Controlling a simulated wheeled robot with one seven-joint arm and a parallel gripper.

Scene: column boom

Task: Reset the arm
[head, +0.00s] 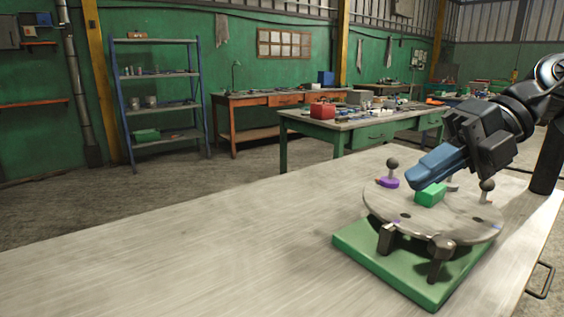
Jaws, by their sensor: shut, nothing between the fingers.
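My gripper (424,174) comes in from the right in the head view. Its blue fingers are shut with nothing between them. They point left and slightly down above a round grey disc (407,222). A green block (431,195) sits on the disc just below the fingers; I cannot tell whether they touch it. A purple-based knob (389,181) with a dark ball top stands at the disc's back left. Another ball-topped knob (487,190) stands at its right, and a grey piece behind the block is partly hidden.
The disc stands on dark legs over a green base plate (357,247) on a pale table (190,255). The table's left side is clear. A dark post (548,160) rises at the right. A green workbench (340,135) with a red toolbox (322,110) and a blue shelf rack (160,90) stand behind.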

